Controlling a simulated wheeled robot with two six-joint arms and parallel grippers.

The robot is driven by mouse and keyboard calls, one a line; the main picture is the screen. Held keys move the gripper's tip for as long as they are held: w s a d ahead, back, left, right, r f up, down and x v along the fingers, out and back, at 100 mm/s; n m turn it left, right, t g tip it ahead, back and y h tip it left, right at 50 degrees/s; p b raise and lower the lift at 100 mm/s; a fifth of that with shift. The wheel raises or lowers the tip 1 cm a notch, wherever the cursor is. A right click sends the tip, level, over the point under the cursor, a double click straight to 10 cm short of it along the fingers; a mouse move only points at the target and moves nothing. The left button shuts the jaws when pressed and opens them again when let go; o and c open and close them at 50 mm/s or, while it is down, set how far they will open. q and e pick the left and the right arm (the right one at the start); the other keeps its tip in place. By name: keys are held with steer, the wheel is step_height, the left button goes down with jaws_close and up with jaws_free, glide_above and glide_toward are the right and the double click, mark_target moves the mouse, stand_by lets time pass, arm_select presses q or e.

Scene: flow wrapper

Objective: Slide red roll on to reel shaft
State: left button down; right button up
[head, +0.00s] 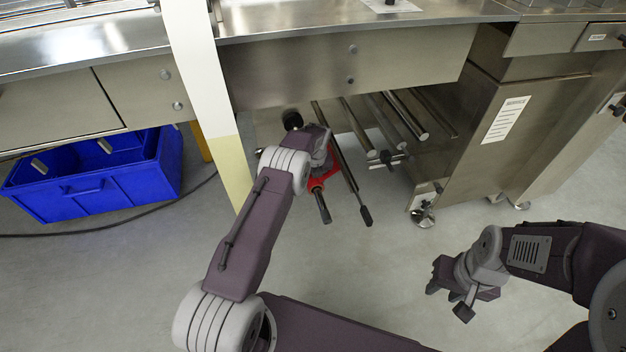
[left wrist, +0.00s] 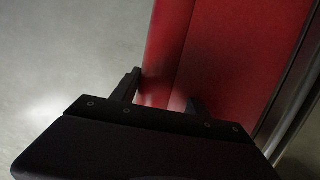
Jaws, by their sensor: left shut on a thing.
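The red roll (head: 331,176) is mostly hidden behind my left gripper in the head view. In the left wrist view the red roll (left wrist: 220,55) fills the upper middle, between and beyond the fingers. My left gripper (left wrist: 163,97) is shut on it. A dark-tipped shaft end (head: 322,207) sticks out toward the front below the red roll; whether the roll is around this shaft is hidden. A longer rod with a black end (head: 365,215) runs just to the right of the roll. My right gripper (head: 450,298) is open and empty above the floor at the right.
Several bare metal rods (head: 405,120) stick out under the machine's steel panel (head: 420,75). A steel cabinet (head: 470,140) on a foot stands to their right. A pale upright post (head: 205,80) is left of my left arm. A blue bin (head: 110,190) sits at the far left.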

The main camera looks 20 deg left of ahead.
arm_select(q)
steer(key=shift+c, duration=2.4)
jaws_free()
